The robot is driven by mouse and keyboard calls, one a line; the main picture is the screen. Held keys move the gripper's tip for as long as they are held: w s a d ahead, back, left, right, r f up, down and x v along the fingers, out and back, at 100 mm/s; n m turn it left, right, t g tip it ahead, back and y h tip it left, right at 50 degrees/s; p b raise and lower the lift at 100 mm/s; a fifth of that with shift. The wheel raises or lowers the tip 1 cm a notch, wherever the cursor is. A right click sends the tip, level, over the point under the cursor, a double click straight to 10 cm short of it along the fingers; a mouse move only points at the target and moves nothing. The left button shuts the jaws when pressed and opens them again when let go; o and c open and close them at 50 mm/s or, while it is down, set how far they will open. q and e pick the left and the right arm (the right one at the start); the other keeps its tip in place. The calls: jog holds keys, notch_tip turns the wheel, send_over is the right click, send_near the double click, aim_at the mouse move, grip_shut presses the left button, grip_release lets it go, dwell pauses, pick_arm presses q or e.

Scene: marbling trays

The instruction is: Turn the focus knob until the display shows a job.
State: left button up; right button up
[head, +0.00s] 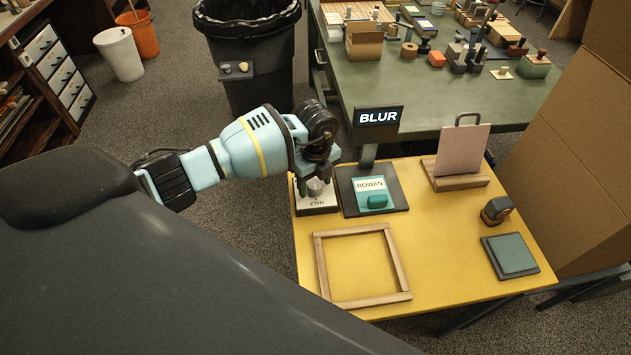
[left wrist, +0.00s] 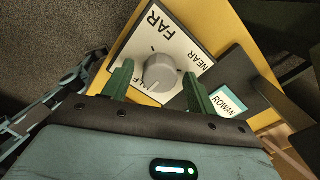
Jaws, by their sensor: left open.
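The grey focus knob (left wrist: 163,72) stands on a white plate (left wrist: 190,52) marked FAR and NEAR, with a third word partly hidden. In the head view the knob (head: 316,187) shows just below my left gripper (head: 317,172). The display (head: 378,118) reads BLUR in white on black. In the left wrist view my left gripper (left wrist: 160,85) is open, with one green finger on each side of the knob. A gap seems to show at both sides; contact is not clear. My right gripper is not in view.
On the yellow table (head: 450,270), a dark base with a ROWAN card (head: 370,185) stands right of the knob. A wooden frame (head: 316,265), an upright board (head: 462,150), a dark stamp (head: 496,210) and a teal pad (head: 510,254) are nearby. A black bin (head: 250,60) stands behind.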

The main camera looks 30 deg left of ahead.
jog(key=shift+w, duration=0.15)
pick_arm(q)
jog(key=c, duration=1)
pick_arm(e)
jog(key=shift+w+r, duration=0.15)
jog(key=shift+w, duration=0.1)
